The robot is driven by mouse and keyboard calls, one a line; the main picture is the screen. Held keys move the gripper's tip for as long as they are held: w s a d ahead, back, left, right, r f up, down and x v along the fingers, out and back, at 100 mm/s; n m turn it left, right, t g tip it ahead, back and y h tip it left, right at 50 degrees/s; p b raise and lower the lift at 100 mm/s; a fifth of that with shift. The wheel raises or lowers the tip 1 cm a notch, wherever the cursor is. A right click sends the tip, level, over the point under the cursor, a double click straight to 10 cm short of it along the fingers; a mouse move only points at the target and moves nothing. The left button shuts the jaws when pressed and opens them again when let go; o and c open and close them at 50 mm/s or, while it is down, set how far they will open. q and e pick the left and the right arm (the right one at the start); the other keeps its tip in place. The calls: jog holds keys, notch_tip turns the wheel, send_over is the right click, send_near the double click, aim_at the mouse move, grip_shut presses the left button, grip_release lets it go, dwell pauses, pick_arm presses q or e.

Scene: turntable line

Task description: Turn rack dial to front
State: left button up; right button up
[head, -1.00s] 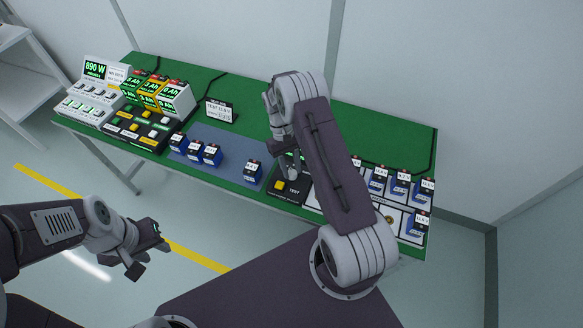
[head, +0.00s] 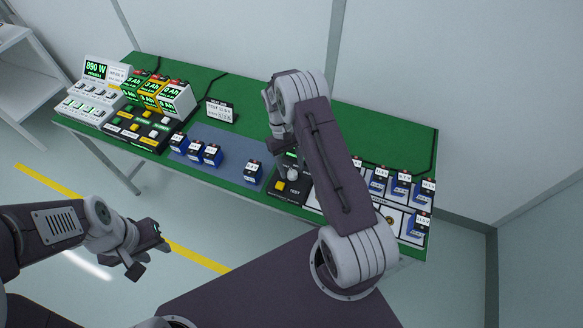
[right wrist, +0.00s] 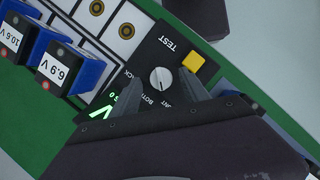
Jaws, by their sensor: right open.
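The rack dial (right wrist: 160,78) is a round pale knob on a black test panel (right wrist: 144,58), with white lettering around it; the lettering is partly hidden by my gripper. In the head view the dial (head: 292,174) shows just below my right gripper (head: 284,150). In the right wrist view my right gripper (right wrist: 160,88) is open, its fingers apart on either side of the dial; I cannot tell whether they touch it. Which label the dial points at is unclear. My left gripper (head: 149,254) looks open and empty, off the table's front.
A yellow button (right wrist: 193,62) is close beside one finger. A green lit display (right wrist: 97,115) is partly hidden. Blue battery packs (right wrist: 75,68) stand in the rack nearby. The green table (head: 262,105) has free room at the back. More packs and chargers stand left.

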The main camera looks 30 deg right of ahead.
jog(key=b+v, duration=0.1)
jog(key=v, duration=0.7)
jog(key=shift+w+r, duration=0.1)
jog(key=shift+r, duration=0.05)
